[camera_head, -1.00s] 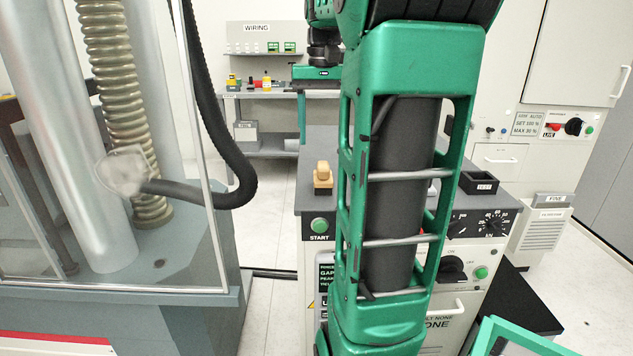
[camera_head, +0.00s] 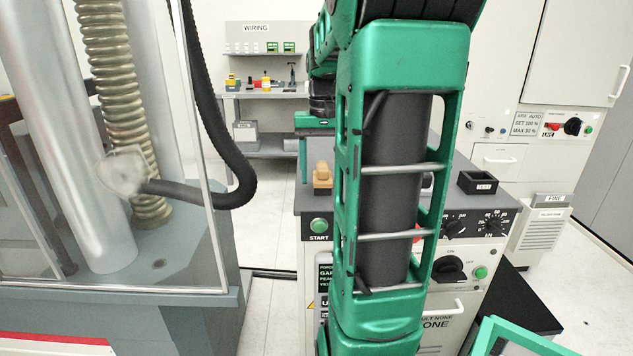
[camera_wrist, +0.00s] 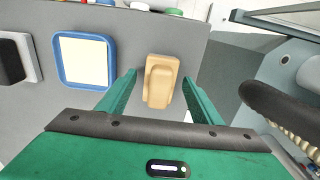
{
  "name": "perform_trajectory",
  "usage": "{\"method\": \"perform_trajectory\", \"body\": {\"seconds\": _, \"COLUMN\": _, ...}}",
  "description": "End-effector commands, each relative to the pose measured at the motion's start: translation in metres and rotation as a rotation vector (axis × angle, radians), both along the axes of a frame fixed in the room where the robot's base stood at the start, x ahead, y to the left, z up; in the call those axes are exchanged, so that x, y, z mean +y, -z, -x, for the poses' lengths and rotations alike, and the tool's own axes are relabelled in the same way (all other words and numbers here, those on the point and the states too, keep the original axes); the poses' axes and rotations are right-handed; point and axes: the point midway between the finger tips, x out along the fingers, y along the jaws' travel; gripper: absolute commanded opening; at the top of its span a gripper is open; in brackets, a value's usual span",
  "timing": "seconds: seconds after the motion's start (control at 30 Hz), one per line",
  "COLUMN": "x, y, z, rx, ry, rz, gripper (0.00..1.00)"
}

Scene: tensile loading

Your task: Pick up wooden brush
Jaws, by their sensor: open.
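The wooden brush (camera_head: 322,175) is a small tan block with a rounded grip on top. It stands on the grey top of the control cabinet, near its left edge. In the wrist view the brush (camera_wrist: 161,81) shows between the two green fingers of my gripper (camera_wrist: 160,95), with a gap on each side. My gripper is open and empty. In the head view, part of my gripper (camera_head: 318,124) shows above and behind the brush, partly hidden by my arm. How high the fingers are above the cabinet top is hard to tell.
A blue-framed pale tray (camera_wrist: 84,61) and a dark block in a grey holder lie left of the brush in the wrist view. A black box (camera_head: 478,182) sits at the cabinet's right. The machine with a black hose (camera_head: 222,150) stands left, across a floor gap.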

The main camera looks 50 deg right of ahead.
Motion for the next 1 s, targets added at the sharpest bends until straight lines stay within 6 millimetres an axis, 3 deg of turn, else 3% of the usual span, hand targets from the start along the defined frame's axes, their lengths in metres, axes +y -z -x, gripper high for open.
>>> {"method": "perform_trajectory", "body": {"seconds": 0.2, "x": 0.0, "y": 0.001, "z": 0.0, "rx": 0.0, "ry": 0.0, "rz": 0.0, "gripper": 0.59}}
{"method": "perform_trajectory", "body": {"seconds": 0.4, "x": 0.0, "y": 0.0, "z": 0.0, "rx": 0.0, "ry": 0.0, "rz": 0.0, "gripper": 0.13}}
{"method": "perform_trajectory", "body": {"seconds": 0.77, "x": 0.0, "y": -0.003, "z": 0.0, "rx": -0.001, "ry": -0.001, "rz": 0.001, "gripper": 0.13}}
{"method": "perform_trajectory", "body": {"seconds": 1.0, "x": 0.0, "y": -0.028, "z": -0.001, "rx": -0.003, "ry": -0.003, "rz": 0.003, "gripper": 0.13}}
